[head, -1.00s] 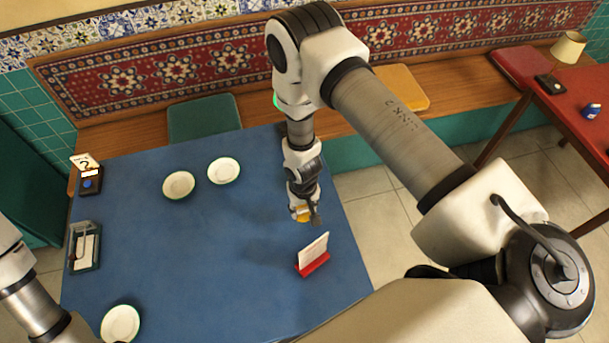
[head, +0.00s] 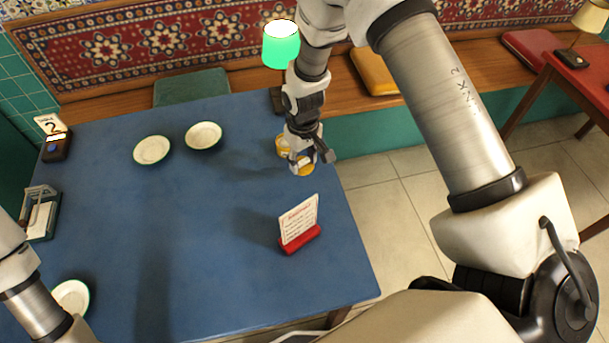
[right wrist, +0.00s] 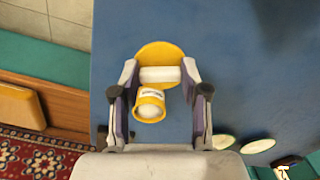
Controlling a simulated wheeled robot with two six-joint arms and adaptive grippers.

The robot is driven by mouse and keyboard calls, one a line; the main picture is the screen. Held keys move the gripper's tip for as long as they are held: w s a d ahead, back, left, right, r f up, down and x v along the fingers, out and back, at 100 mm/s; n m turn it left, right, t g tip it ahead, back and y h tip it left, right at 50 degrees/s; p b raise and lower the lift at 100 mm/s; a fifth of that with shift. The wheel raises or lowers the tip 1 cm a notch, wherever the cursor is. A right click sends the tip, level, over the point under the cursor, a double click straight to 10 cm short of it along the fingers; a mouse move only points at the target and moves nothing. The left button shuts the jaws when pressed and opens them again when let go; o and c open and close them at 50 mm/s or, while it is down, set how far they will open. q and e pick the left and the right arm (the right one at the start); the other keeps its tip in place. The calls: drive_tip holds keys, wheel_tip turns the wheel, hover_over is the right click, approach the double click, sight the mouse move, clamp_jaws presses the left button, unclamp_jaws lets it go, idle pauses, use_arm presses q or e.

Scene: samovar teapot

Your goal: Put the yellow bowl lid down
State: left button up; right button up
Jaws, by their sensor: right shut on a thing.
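My right gripper (head: 305,158) is over the far right part of the blue table, close to its right edge. It is shut on the yellow bowl lid (head: 306,168), which is mostly hidden by the fingers. In the right wrist view the lid (right wrist: 160,53) is a yellow disc with a white bar between the fingertips (right wrist: 161,74). The yellow bowl (head: 282,146) with a white label stands just left of the gripper. It also shows in the right wrist view (right wrist: 150,106). I cannot tell if the lid touches the table. My left gripper is out of view.
A card in a red stand (head: 299,235) is nearer on the table. A green lamp (head: 281,46) stands behind the gripper. Two white plates (head: 152,150) (head: 203,136) lie to the left, another (head: 71,298) at near left. The table's middle (head: 185,215) is clear.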

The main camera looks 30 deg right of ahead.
sight(303, 166)
wheel_tip(303, 166, down, 6)
drive_tip(key=shift+r+p, duration=0.25)
drive_tip(key=shift+p, duration=0.15)
drive_tip(key=shift+f, duration=0.35)
drive_tip(key=o, duration=1)
drive_tip(key=shift+r, duration=0.15)
wheel_tip(303, 166, up, 12)
drive_tip(key=shift+r+b, duration=0.1)
drive_tip(key=shift+b, duration=0.9)
